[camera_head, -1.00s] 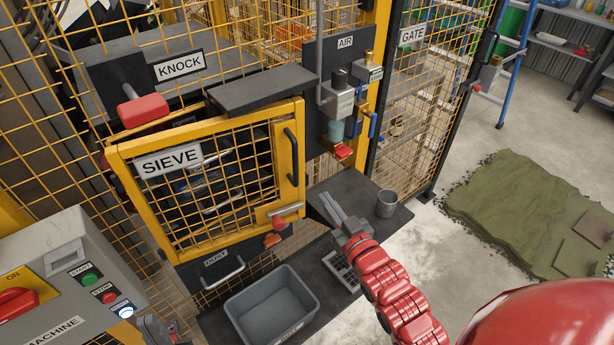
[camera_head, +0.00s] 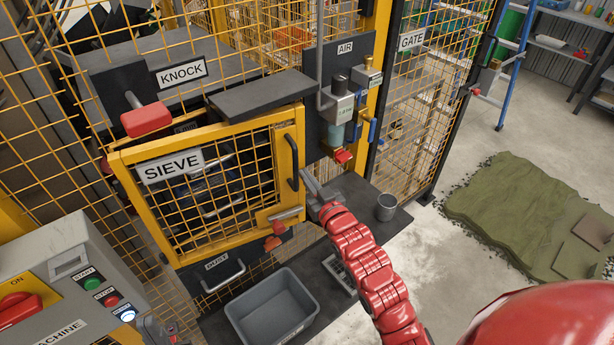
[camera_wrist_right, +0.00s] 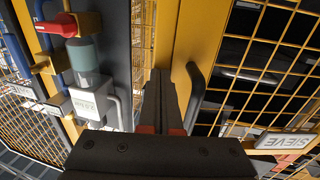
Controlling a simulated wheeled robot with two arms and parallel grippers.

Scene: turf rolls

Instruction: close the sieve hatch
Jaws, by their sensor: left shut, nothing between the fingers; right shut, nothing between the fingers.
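The sieve hatch (camera_head: 285,215) is a yellow-framed mesh door with a SIEVE label, a dark vertical handle (camera_head: 291,162) and a latch with a grey bar and red-orange knob (camera_head: 280,225) at its lower right. It appears to stand ajar, its right side out from the machine. My right gripper (camera_head: 308,178) is shut and empty, just right of the handle and hatch edge. In the right wrist view its fingers (camera_wrist_right: 161,85) point at the yellow frame, beside the handle (camera_wrist_right: 195,95); contact is unclear. My left gripper (camera_head: 152,325) is shut at the bottom left, by the control box.
The air unit with a red valve (camera_head: 343,156) is close to the right of my right gripper. A KNOCK lever (camera_head: 147,119) sticks out above the hatch. A grey bin (camera_head: 272,308) and a cup (camera_head: 386,206) stand below. A control box (camera_head: 65,280) is at left.

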